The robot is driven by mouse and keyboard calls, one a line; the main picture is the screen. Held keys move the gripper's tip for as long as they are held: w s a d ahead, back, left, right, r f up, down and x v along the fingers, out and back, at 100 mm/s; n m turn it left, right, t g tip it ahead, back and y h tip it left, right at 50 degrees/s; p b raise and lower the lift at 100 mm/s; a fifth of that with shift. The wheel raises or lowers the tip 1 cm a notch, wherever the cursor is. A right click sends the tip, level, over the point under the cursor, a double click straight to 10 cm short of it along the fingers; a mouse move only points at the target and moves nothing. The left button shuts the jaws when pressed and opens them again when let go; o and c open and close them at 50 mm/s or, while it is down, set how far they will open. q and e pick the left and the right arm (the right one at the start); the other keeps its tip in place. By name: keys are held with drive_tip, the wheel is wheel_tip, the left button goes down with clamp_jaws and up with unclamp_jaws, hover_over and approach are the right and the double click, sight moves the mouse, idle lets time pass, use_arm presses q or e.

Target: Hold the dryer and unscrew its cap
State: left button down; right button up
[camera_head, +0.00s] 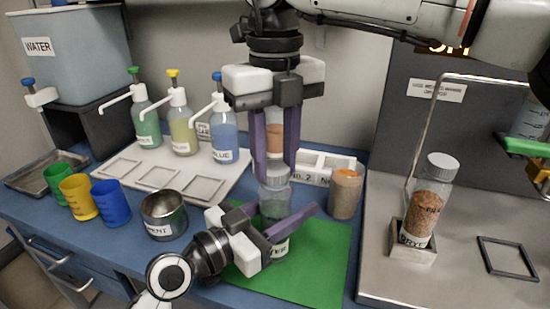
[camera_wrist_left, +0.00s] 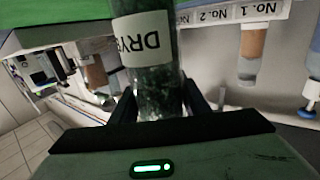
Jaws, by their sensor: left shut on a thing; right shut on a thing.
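A clear dryer bottle (camera_head: 274,206) with dark contents and a white label stands upright on the green mat (camera_head: 322,268). Its grey cap (camera_head: 274,177) is on top. My left gripper (camera_head: 281,222) is shut on the bottle's body from the front. In the left wrist view the bottle (camera_wrist_left: 158,82) sits between the fingers, its "DRYE…" label upside down. My right gripper (camera_head: 275,176) comes straight down from above, shut on the cap, with its purple fingers at the cap's sides. The far sides of cap and bottle are hidden.
A brown jar (camera_head: 345,194) stands close right of the bottle, and a metal cup (camera_head: 163,214) to its left. A numbered rack (camera_head: 314,165) is behind. Another dryer bottle (camera_head: 429,205) stands in a holder at right. Coloured cups and pump bottles are at left.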

sight(275, 167)
drive_tip(key=shift+r, duration=1)
drive_tip(key=shift+r, duration=2)
use_arm(q)
drive_tip(key=c, duration=0.9)
unclamp_jaws()
